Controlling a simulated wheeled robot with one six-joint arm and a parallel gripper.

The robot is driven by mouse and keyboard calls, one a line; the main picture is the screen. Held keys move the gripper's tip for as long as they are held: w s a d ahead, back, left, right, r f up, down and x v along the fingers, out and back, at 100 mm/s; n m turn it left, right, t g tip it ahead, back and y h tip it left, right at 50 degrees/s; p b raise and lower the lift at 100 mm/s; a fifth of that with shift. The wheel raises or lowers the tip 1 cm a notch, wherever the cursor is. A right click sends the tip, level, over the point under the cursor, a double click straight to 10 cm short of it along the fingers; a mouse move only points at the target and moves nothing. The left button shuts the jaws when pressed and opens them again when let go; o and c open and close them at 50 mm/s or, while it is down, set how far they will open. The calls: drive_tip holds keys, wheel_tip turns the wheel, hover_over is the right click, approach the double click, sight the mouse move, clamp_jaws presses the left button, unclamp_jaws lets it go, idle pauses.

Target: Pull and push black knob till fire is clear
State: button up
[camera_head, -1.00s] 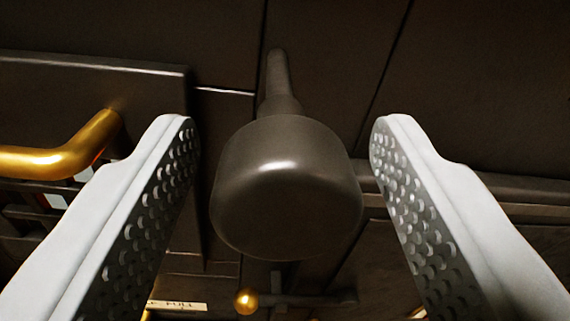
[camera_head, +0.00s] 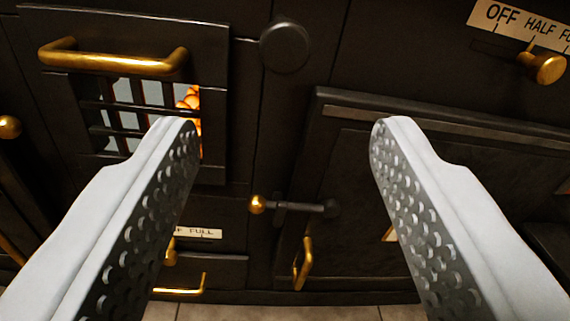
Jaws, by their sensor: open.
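The black knob (camera_head: 285,46) is a round dark disc on the front of the dark stove, in the upper middle of the view. It looks pushed in, close to the stove front, with no stem showing. My gripper (camera_head: 282,128) is open and empty, its two pale dimpled fingers set wide apart. The fingers are below the knob in the picture and do not touch it. An orange fire (camera_head: 188,98) glows behind the barred grate (camera_head: 130,92) at the left; my left finger hides part of it.
A brass handle (camera_head: 115,58) sticks out above the grate. A brass-ended latch (camera_head: 290,206) lies below the knob. A brass knob (camera_head: 542,67) sits by an "OFF, HALF" label (camera_head: 515,20) at the upper right. A tiled floor (camera_head: 260,313) shows at the bottom.

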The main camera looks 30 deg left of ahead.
drive_tip(key=shift+v, duration=1.6)
drive_tip(key=c, duration=0.9)
drive_tip(key=shift+m, duration=0.3)
clamp_jaws()
drive_tip(key=m+h, duration=0.1)
drive_tip(key=m, duration=1.9)
approach(268, 49)
drive_tip(key=x, duration=0.7)
